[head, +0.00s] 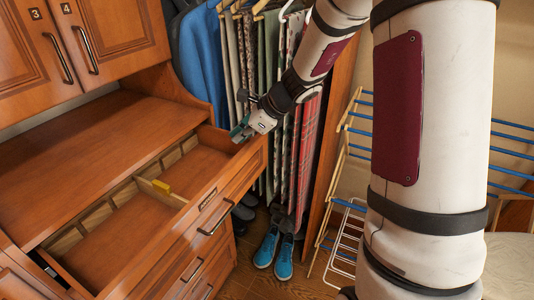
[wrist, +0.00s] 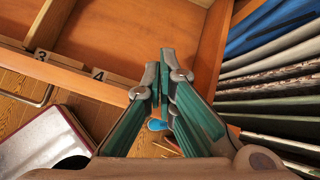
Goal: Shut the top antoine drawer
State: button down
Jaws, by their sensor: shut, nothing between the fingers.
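The top drawer (head: 232,187) stands pulled open, with a nameplate too small to read surely and a dark bar handle on its front. Its inside is visible, with light wooden dividers. My gripper (head: 238,133) is at the far right end of the drawer, close to the top of its front corner. In the wrist view my gripper (wrist: 166,57) has its green-sided fingers together with nothing between them, over the drawer's edge (wrist: 85,80). I cannot tell whether the fingertips touch the wood.
Doors marked 3 and 4 (head: 78,35) are above the counter (head: 95,140). Hanging clothes (head: 250,60) are close behind my gripper. Blue shoes (head: 274,253) stand on the floor below. A drying rack (head: 350,130) stands at right, behind my arm.

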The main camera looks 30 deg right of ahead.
jog(key=s, duration=0.1)
jog(key=s+d+r+n, duration=0.1)
jog(key=shift+s+d+r, duration=0.1)
jog(key=shift+s, duration=0.2)
jog(key=s+d+f+m+t+p, duration=0.1)
jog(key=s+d+f+m, duration=0.25)
jog(key=d, duration=0.45)
jog(key=s+d+f+m+p, duration=0.2)
jog(key=s+d, duration=0.2)
jog(key=d, duration=0.3)
send_near(263, 162)
notch_tip(263, 162, down, 3)
jog(key=w+a, duration=0.1)
jog(key=shift+w+a+f+p, duration=0.1)
jog(key=shift+w+a+p, duration=0.15)
jog(key=shift+w, duration=0.2)
jog(key=shift+w+a+f+p, duration=0.1)
jog(key=shift+w+a+p, duration=0.1)
jog(key=shift+w+p, duration=0.15)
jog(key=shift+w+a, duration=0.1)
jog(key=shift+w, duration=0.05)
